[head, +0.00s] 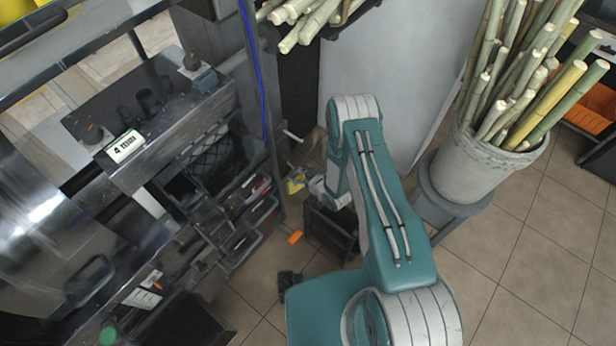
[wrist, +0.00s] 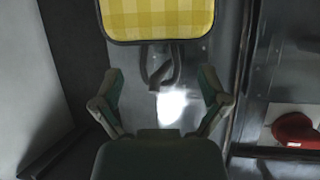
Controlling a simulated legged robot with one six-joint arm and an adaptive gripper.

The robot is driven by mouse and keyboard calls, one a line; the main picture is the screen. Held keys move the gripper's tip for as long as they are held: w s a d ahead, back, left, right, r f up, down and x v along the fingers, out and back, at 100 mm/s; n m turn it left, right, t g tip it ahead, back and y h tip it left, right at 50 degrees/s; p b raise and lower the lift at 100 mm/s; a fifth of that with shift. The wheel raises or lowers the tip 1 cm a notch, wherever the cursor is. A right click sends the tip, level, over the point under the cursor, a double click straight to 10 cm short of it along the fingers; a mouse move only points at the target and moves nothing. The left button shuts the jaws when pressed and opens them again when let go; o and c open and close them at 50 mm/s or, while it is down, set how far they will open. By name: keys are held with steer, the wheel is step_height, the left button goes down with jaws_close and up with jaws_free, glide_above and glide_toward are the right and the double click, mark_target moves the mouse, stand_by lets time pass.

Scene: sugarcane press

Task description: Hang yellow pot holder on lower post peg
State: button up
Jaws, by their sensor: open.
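The yellow checked pot holder (wrist: 158,20) with a dark edge fills the top middle of the wrist view. A dark loop hangs off its lower edge, between and beyond my fingers. My gripper (wrist: 160,80) is open, with a finger on each side of the loop and nothing clearly held. In the head view, a small yellow patch (head: 297,184), likely the pot holder, lies just left of my gripper (head: 316,187), beside the post (head: 262,90). A pale rod (head: 292,136), perhaps a peg, sticks out from the post above it. I cannot tell what supports the pot holder.
A metal rack with drawers (head: 247,215) stands left of the post. A bucket of cane (head: 470,170) stands on a stool at right. A dark box-like stand (head: 330,228) is below my gripper. A red object (wrist: 295,131) shows at right in the wrist view.

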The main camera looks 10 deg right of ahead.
steer(key=v, duration=1.1)
steer(key=shift+w+r, duration=0.1)
steer(key=w+d+r+h, duration=0.35)
steer(key=w+r, duration=0.35)
steer(key=r, duration=0.6)
steer(key=d+r+m+g+h, duration=0.2)
steer(key=d+r+h, duration=0.15)
steer(key=r, duration=1.25)
steer(key=s+r+m+g, duration=0.1)
steer(key=s+r, duration=0.5)
steer(key=s, duration=0.3)
steer(key=s+r+m+g, duration=0.1)
steer(key=s+r+m, duration=0.1)
steer(key=s+r, duration=0.5)
steer(key=s+a+r+m+g, duration=0.1)
steer(key=s+r, duration=0.5)
steer(key=s, duration=0.6)
steer(key=shift+r+m, duration=0.2)
steer(key=shift+m, duration=0.1)
